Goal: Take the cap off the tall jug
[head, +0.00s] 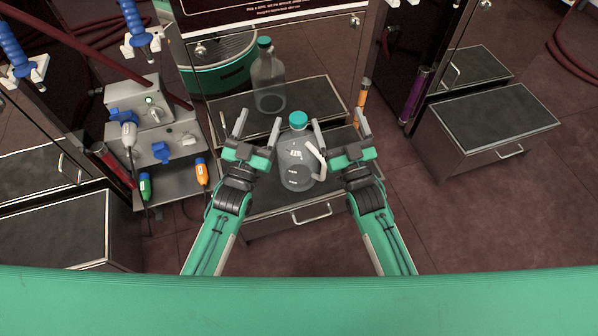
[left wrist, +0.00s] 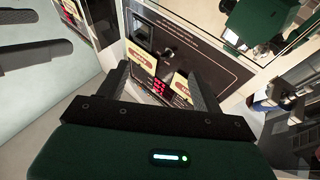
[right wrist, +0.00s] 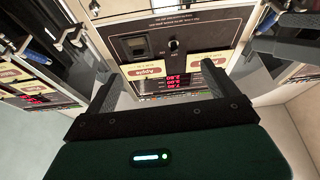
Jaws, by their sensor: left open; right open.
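A clear jug (head: 296,168) with a white handle and dark markings stands upright on the drawer unit, its teal cap (head: 298,120) on. A second clear jug (head: 268,85), slimmer in shape, stands behind it with its own teal cap (head: 265,42) on. My left gripper (head: 257,127) is open and empty, left of the front jug. My right gripper (head: 339,125) is open and empty, right of it, by the handle. Neither visibly holds a cap. The wrist views show no jug.
A grey station (head: 150,125) with nozzles and cables stands at the left. A dark-topped drawer unit (head: 490,125) stands at the right. An orange stick (head: 363,95) and a purple tube (head: 417,95) stand right of the jugs.

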